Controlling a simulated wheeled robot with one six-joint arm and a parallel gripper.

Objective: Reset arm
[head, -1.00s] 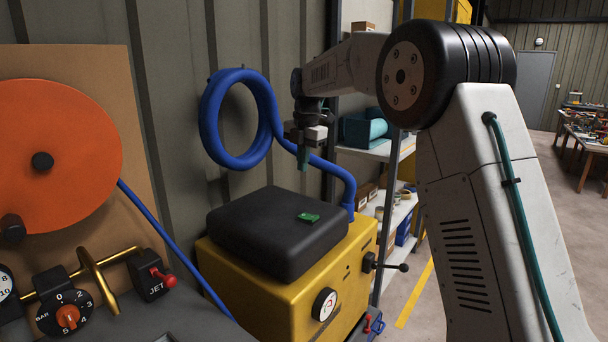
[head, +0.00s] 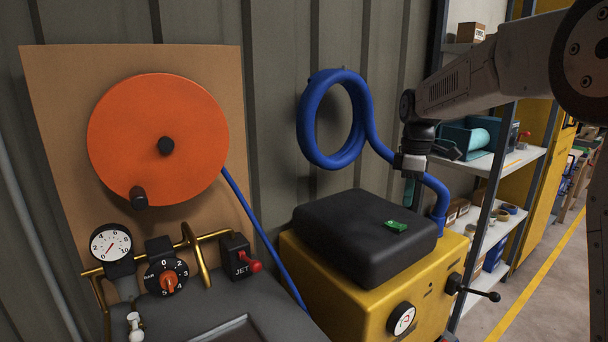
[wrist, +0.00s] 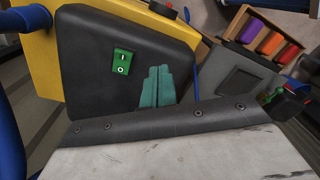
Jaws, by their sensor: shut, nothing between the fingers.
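My arm reaches in from the right in the head view, its forearm roughly level. My gripper (head: 410,190) hangs pointing down above the far right part of the black lid of the yellow machine (head: 340,285). Its teal fingers are shut with nothing between them. The fingers also show side by side in the wrist view (wrist: 157,87), over the black lid (wrist: 90,75). A green switch (head: 396,226) sits on the lid near the gripper, and it shows left of the fingers in the wrist view (wrist: 122,62).
A blue hose (head: 310,130) coils on the wall behind the gripper. Shelves (head: 510,165) with boxes stand to the right. An orange reel (head: 150,120), a gauge (head: 110,243), a dial (head: 166,276) and a red-handled JET lever (head: 240,256) are at left. Floor shows at lower right.

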